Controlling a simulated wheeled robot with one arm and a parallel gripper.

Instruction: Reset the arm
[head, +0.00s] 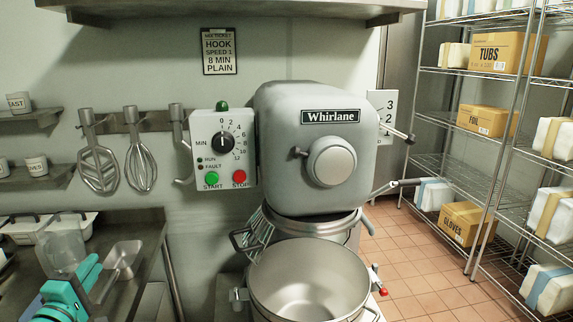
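A teal part of my arm shows at the lower left, over the steel side table. My gripper (85,272) seems to be at its upper end, beside a clear container (62,252) and a metal scoop (122,256). Its fingers cannot be made out clearly, so whether it is open or shut, or holds anything, does not show. The rest of the arm is cut off by the picture's lower edge.
A grey Whirlane mixer (280,110) stands in the middle, its steel bowl (310,275) below. Its control box (222,165) is on the left. A paddle (98,168) and whisk (140,165) hang on the wall. Wire shelves (440,165) stand right, beside open tiled floor (400,250).

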